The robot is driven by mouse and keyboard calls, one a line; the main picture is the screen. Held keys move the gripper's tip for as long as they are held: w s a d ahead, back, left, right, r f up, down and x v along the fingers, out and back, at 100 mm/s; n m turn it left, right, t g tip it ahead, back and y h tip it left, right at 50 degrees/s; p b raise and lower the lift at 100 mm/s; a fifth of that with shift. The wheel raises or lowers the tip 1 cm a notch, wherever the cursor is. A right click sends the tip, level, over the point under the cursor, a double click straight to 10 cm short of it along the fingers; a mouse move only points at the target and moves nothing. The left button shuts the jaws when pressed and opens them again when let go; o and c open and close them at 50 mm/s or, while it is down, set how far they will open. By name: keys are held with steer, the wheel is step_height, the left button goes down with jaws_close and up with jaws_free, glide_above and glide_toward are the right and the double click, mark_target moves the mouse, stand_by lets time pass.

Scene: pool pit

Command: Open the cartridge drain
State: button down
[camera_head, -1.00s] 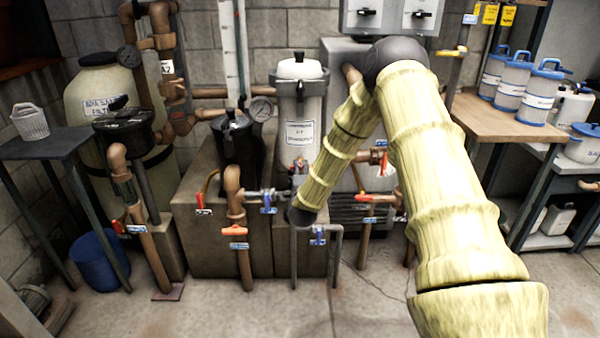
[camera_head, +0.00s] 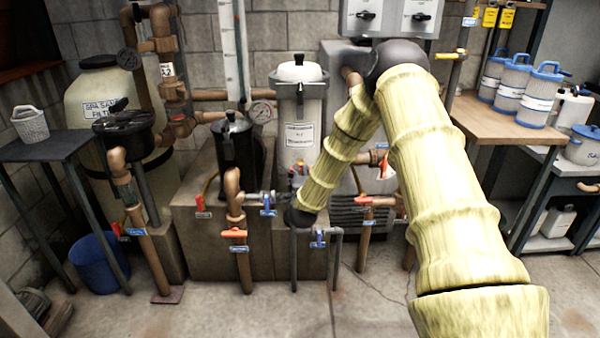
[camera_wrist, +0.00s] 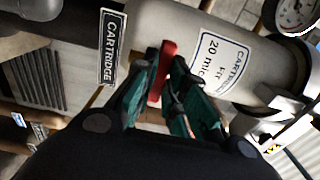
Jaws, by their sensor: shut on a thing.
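The cartridge housing (camera_head: 299,105) is a pale upright cylinder with a dark collar and white cap, at the middle back in the head view. In the wrist view its body (camera_wrist: 195,25) fills the top, with a white label. A red valve handle (camera_wrist: 168,52) stands beside a dark "CARTRIDGE" plate (camera_wrist: 110,48). My gripper (camera_wrist: 163,75) has its teal and black fingers on either side of this red handle, closed on it. In the head view my forearm and wrist hide most of the gripper and the valve.
A black canister (camera_head: 237,145) and a red-handled pipe valve (camera_head: 234,233) stand left of the housing. Blue-handled valves (camera_head: 319,238) sit low in front. A pressure gauge (camera_wrist: 297,14) is near the housing. A wooden bench (camera_head: 500,118) stands right. The floor in front is clear.

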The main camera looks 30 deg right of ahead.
steer(key=n+p, duration=0.5)
steer(key=n, duration=1.3)
steer(key=shift+s+f+n, duration=0.1)
steer(key=shift+n, duration=0.2)
steer(key=c, duration=1.4)
jaws_free()
steer(key=shift+o, duration=0.2)
steer(key=p+v, duration=0.2)
steer(key=v, duration=0.5)
